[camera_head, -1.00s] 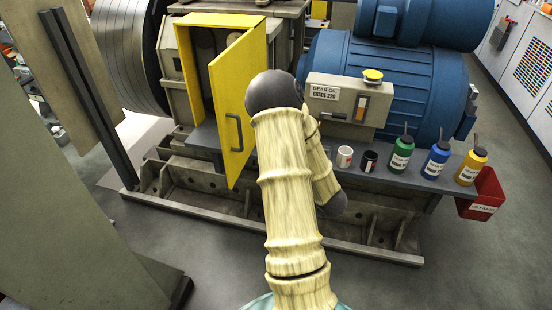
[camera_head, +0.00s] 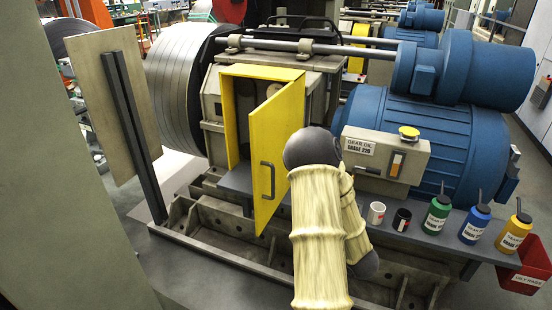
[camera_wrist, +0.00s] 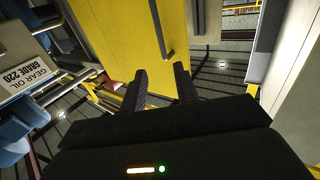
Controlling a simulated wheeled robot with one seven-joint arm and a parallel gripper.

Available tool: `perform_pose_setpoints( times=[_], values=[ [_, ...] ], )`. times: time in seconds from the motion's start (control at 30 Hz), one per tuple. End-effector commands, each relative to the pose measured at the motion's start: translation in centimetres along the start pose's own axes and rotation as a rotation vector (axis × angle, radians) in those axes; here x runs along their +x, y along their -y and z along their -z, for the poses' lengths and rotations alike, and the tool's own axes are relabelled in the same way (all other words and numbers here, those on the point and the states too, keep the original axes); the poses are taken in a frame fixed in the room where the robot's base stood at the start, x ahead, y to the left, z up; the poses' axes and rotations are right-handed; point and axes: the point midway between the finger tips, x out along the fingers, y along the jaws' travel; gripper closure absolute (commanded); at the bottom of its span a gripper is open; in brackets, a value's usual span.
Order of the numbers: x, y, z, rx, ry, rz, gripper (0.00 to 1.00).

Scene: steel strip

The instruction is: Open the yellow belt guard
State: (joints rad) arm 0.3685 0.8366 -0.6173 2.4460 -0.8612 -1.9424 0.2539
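The yellow belt guard (camera_head: 228,110) is a box frame on the machine, and its door (camera_head: 287,122) stands partly open, swung out toward me with the interior showing. A dark bar handle (camera_head: 267,180) is on the door's outer face. In the wrist view, the door (camera_wrist: 120,38) and handle (camera_wrist: 161,32) are just beyond my gripper (camera_wrist: 160,72). The two dark fingers are spread apart, with the handle's lower end showing ahead of the gap between them. I see nothing clamped in them. In the head view, my arm hides the gripper.
A grey shelf (camera_head: 455,243) right of the guard holds mugs and oil bottles. A gear oil box (camera_head: 384,160) sits before the blue motor (camera_head: 440,125). A red bin (camera_head: 527,270) hangs at the shelf's right end. A steel coil (camera_head: 178,88) stands left of the guard.

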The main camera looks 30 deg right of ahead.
Motion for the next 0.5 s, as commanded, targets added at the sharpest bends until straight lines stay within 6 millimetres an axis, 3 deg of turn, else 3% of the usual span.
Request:
perform_pose_setpoints(
  times=[0.13, 0.23, 0.5],
  values=[
    [0.0, 0.0, 0.0, 0.0, 0.0, 0.0, 0.7],
    [0.1, 0.0, 0.0, -0.001, 0.002, -0.001, 0.83],
    [2.1, 0.7, -0.4, -0.037, 0.107, -0.056, 0.83]
  ],
)
